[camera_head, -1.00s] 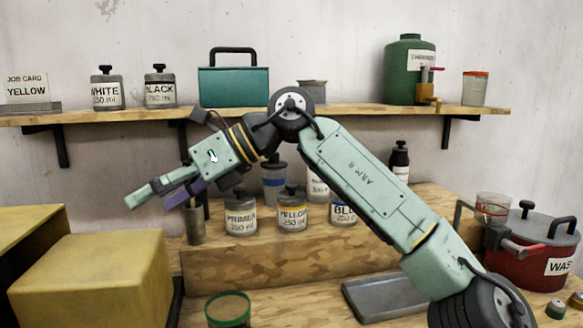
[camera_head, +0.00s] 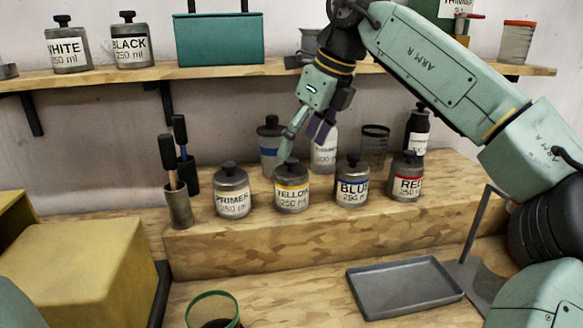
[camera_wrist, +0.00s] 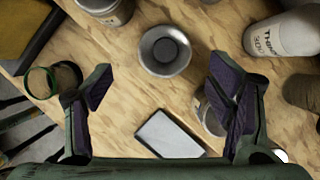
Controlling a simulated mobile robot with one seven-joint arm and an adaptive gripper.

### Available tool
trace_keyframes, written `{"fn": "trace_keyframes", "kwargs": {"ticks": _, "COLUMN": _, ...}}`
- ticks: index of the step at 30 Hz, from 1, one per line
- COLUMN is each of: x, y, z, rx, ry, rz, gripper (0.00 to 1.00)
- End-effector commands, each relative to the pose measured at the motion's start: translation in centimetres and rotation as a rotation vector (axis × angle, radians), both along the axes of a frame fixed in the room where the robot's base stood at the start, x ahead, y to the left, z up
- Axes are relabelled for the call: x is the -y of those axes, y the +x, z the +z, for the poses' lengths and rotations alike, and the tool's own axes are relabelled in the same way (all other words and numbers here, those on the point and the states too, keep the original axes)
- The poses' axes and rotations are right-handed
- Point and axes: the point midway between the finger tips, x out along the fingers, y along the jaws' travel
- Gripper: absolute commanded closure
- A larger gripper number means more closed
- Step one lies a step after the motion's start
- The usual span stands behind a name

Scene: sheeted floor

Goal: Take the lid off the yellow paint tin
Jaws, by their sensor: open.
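The yellow paint tin (camera_head: 291,200) stands upright on the raised wooden step, between the primer and blue tins. Its grey lid (camera_head: 291,176) is on it. The tin and lid (camera_wrist: 165,50) show from above in the wrist view, ahead of my fingers and between their lines. My gripper (camera_head: 302,144) points down, open and empty, just above and slightly behind the lid; in the head view a fingertip overlaps the lid's knob, and I cannot tell whether they touch. The spread fingers (camera_wrist: 163,87) also show in the wrist view.
The primer tin (camera_head: 232,192) is at left, the blue tin (camera_head: 352,186) and red tin (camera_head: 406,180) at right. A thinner bottle (camera_head: 325,155) stands close behind my gripper. A brush pot (camera_head: 178,208) is far left. An empty grey tray (camera_head: 404,287) lies in front.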

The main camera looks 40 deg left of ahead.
Motion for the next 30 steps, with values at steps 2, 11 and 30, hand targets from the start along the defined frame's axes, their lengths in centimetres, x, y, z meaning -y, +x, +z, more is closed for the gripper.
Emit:
{"fn": "trace_keyframes", "kwargs": {"ticks": 2, "x": -0.4, "y": 0.1, "z": -0.4, "rx": -0.002, "ry": -0.001, "rz": 0.001, "gripper": 0.25}}
{"fn": "trace_keyframes", "kwargs": {"ticks": 11, "x": -2.3, "y": 0.5, "z": -4.1, "rx": -0.001, "ry": 0.0, "rz": 0.0, "gripper": 0.25}}
{"fn": "trace_keyframes", "kwargs": {"ticks": 30, "x": -2.5, "y": 0.5, "z": -4.5, "rx": 0.0, "ry": 0.002, "rz": -0.001, "gripper": 0.48}}
